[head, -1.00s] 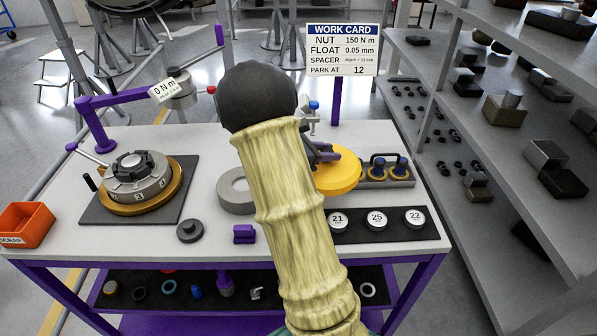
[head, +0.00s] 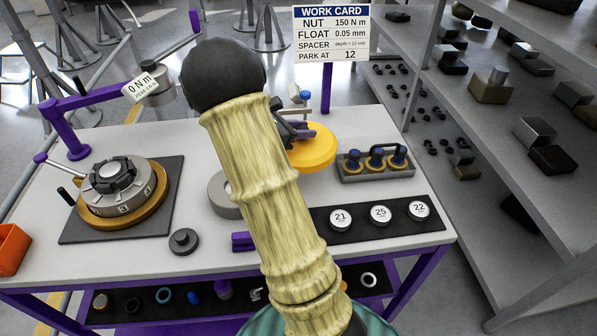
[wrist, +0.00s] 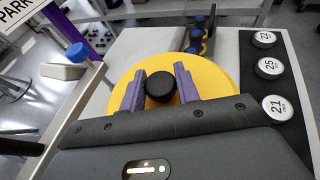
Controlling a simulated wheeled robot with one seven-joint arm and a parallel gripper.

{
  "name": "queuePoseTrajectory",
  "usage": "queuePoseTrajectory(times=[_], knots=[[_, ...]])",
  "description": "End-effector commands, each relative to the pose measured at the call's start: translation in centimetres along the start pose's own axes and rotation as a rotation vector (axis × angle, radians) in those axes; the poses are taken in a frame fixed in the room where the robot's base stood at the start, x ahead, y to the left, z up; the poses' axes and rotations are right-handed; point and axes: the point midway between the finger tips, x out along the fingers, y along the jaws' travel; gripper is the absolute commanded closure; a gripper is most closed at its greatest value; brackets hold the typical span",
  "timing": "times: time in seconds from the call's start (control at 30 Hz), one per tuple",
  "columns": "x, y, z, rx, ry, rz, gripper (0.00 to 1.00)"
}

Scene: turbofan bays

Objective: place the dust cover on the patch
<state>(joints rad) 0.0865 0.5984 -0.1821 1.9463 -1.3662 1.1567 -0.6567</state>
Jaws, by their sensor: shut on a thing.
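The dust cover is a yellow disc (head: 318,153) with a black knob on top, near the back of the white bench. My gripper (head: 300,132) is over it, partly behind my arm. In the wrist view the purple fingers (wrist: 161,87) are shut on the black knob (wrist: 160,88), one on each side, with the yellow disc (wrist: 220,82) spread beneath. I cannot tell whether the disc is raised or touches the bench. No clearly marked patch shows; it may be hidden under the disc or behind my arm.
A grey tray with blue-topped parts (head: 378,174) stands just right of the disc. A black mat (head: 320,228) holds discs 21, 25 and 22. A grey ring (head: 219,197) lies left of my arm. A turbine-like unit (head: 122,190) and the work card post (head: 327,88) stand nearby.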

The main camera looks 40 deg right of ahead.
Motion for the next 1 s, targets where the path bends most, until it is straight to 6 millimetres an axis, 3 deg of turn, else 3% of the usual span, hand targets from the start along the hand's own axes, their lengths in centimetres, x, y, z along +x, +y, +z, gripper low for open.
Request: queuePoseTrajectory(times=[0.33,0.7,1.0], knots=[[0.3,0.0,-0.6,-0.002,-0.001,-0.002,0.94],[2.2,-0.1,-5.7,-0.001,-0.001,-0.002,0.94],[2.2,0.0,-5.9,0.001,-0.001,-0.001,0.94]])
